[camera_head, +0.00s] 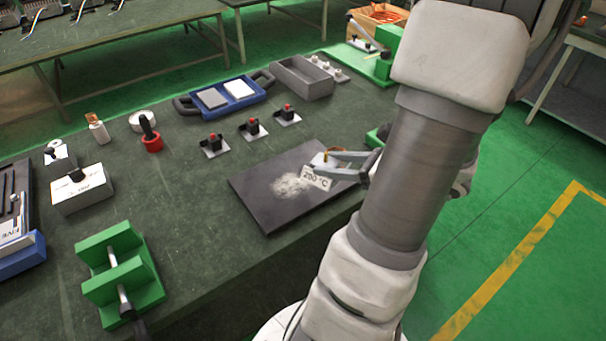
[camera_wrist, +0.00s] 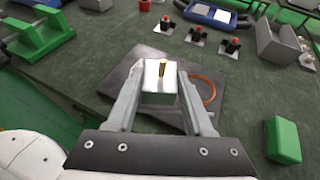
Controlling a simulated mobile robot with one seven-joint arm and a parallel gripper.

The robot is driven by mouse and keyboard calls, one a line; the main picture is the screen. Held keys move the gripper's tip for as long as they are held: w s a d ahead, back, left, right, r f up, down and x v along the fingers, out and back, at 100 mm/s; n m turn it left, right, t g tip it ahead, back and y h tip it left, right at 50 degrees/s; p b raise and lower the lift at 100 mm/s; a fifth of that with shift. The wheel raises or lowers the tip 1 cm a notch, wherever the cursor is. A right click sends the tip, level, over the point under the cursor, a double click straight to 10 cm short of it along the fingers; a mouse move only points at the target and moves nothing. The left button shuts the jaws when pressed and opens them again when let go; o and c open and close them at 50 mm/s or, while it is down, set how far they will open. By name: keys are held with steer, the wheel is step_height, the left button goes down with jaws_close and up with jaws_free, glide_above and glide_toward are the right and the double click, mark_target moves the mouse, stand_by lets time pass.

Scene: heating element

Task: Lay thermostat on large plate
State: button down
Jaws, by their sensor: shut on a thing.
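The thermostat (camera_head: 317,179) is a small pale block with a "200 °C" label and a copper-coloured part on top. In the wrist view the thermostat (camera_wrist: 159,82) shows a brass pin and an orange wire loop to its right. My gripper (camera_head: 338,163) is shut on it, with one finger on each side in the wrist view (camera_wrist: 160,76). The large plate (camera_head: 262,201) is a flat dark slab with a whitish smear; it also shows in the wrist view (camera_wrist: 122,75). The thermostat is over the plate's right part. I cannot tell whether it touches the plate.
Several small red-knobbed switches (camera_head: 251,128) stand behind the plate. A green fixture (camera_head: 120,270) is at the front left, and a green block (camera_wrist: 283,140) lies right of the plate. A blue tray (camera_head: 222,99) and a grey bin (camera_head: 301,78) are farther back.

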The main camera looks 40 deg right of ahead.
steer(key=b, duration=0.1)
glide_above(310, 178)
step_height(310, 178, down, 6)
steer(key=shift+a+r, duration=0.1)
steer(key=shift+r, duration=0.05)
steer(key=shift+f+b, duration=0.6)
steer(key=shift+f, duration=1.4)
steer(key=shift+f, duration=0.25)
steer(key=shift+c, duration=1.4)
jaws_free()
steer(key=shift+r, duration=0.1)
